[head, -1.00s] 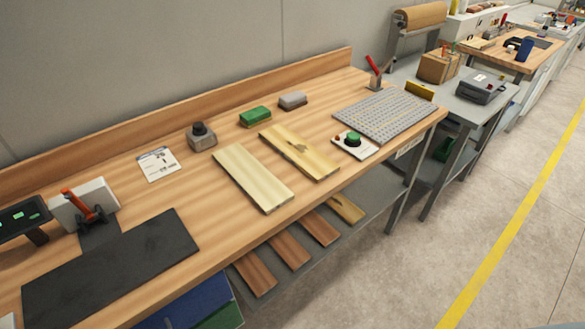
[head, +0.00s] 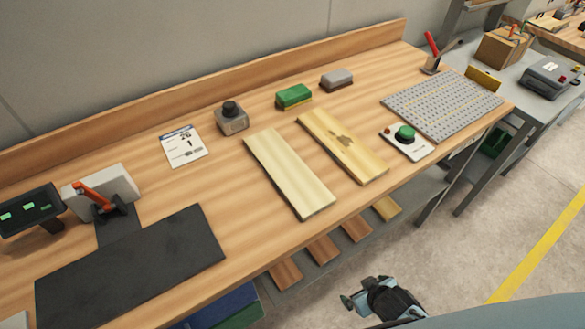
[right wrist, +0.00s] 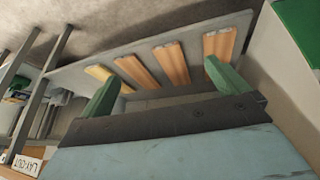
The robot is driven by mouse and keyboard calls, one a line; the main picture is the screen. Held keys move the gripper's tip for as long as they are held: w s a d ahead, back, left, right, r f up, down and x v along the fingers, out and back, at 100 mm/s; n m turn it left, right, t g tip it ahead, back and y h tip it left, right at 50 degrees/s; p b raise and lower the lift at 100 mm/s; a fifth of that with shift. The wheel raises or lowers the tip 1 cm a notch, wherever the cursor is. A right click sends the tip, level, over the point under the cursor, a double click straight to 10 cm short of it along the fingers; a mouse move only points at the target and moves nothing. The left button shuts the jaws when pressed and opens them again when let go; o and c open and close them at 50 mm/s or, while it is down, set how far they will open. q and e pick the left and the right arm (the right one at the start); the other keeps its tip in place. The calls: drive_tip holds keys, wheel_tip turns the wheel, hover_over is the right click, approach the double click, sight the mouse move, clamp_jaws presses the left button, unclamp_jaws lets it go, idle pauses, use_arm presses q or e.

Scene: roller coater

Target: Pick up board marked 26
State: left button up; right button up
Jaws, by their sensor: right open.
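Two light wooden boards lie on the workbench: a plain pale board (head: 289,172) and a yellower board with a dark knot (head: 341,145). Several more boards lie on the shelf below, brown ones (head: 322,249) and a yellowish one (head: 387,208); they also show in the right wrist view, with a brown board (right wrist: 172,64) between the fingers' directions. I can read no number on any board. A white card (head: 183,146) on the bench seems to read 26 and 1. My right gripper (head: 360,293) is open and empty, in front of the bench. My left gripper is out of view.
A black mat (head: 130,265), a clamp-like orange-handled tool (head: 97,198), a grey block with black knob (head: 231,118), green (head: 293,96) and grey blocks (head: 337,79), a green-button box (head: 405,137) and a perforated plate (head: 442,103) occupy the bench. The floor in front is clear.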

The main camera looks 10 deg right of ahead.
drive_tip(key=w+a+r+t+y, duration=0.1)
drive_tip(key=w+a+r+t, duration=0.1)
drive_tip(key=r, duration=0.7)
drive_tip(key=w+a+r+n+t+y, duration=0.1)
drive_tip(key=w+r, duration=0.4)
drive_tip(key=r, duration=0.5)
drive_tip(key=w+a+r+t+y+b, duration=0.1)
drive_tip(key=w+a+r+t, duration=0.3)
drive_tip(key=r, duration=0.5)
drive_tip(key=shift+a+r+n+y, duration=0.15)
drive_tip(key=shift+a+n+y, duration=0.15)
drive_tip(key=shift+a+y, duration=0.5)
approach(299, 183)
drive_tip(key=x, duration=0.3)
drive_tip(key=shift+w+d, duration=0.2)
drive_tip(key=shift+w, duration=0.15)
drive_tip(key=shift+a+x, duration=0.1)
drive_tip(key=shift+x, duration=1.25)
drive_tip(key=shift+a+x, duration=0.15)
drive_tip(key=shift+x, duration=1.25)
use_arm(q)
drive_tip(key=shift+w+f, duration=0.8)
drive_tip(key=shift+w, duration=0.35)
use_arm(e)
drive_tip(key=shift+s, duration=0.2)
drive_tip(key=c, duration=0.9)
